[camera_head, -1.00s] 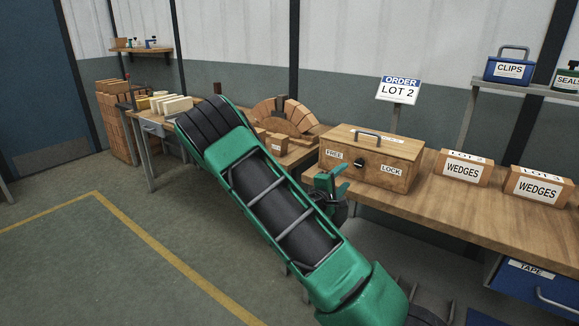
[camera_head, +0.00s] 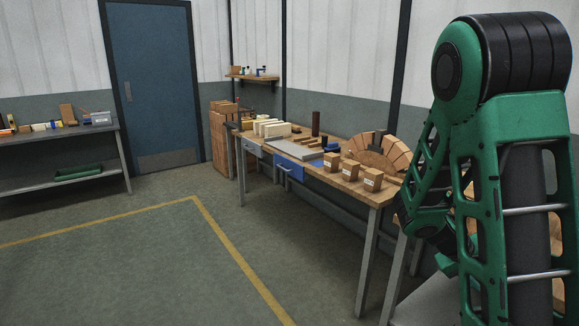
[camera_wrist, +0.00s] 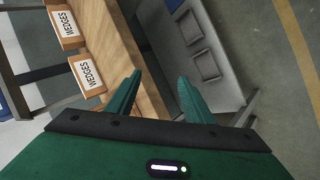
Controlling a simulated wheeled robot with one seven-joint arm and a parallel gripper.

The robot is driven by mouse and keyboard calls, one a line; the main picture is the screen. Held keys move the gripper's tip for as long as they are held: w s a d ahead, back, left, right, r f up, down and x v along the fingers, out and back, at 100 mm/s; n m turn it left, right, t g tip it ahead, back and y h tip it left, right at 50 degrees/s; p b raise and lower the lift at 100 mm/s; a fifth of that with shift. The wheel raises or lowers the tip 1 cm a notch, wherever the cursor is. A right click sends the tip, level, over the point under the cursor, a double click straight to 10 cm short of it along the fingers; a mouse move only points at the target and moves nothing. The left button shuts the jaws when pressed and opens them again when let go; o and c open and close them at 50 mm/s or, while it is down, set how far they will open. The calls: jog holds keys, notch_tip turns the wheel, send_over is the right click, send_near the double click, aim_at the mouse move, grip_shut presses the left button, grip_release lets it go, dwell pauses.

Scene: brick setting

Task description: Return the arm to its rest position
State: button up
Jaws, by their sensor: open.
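My green arm stands at the right of the head view, folded, with its elbow high and its links hanging down. My gripper (camera_wrist: 160,92) shows in the wrist view with its two green fingers spread apart and nothing between them. In the head view the arm's own links largely hide the gripper.
A workbench (camera_head: 378,194) carries several small cartons, a brick arch (camera_head: 372,158) and pale bricks (camera_head: 272,128). A shelf unit (camera_head: 60,133) stands at the left beside a blue door (camera_head: 155,85). The floor inside the yellow line (camera_head: 130,255) is clear.

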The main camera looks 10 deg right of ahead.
jog(key=s+a+r+m+y, duration=0.1)
jog(key=s+a+r+y, duration=0.2)
jog(key=a, duration=0.7)
jog(key=s+a+r+m+t+y, duration=0.1)
jog(key=s+a+r+y, duration=0.3)
jog(key=s+a, duration=0.6)
jog(key=s+y, duration=0.1)
jog(key=y, duration=0.1)
jog(key=shift+s+a+r+y, duration=0.3)
jog(key=shift+a+y, duration=0.05)
jog(key=shift+y, duration=0.05)
jog(key=shift+w+f, duration=0.25)
jog(key=shift+w, duration=0.35)
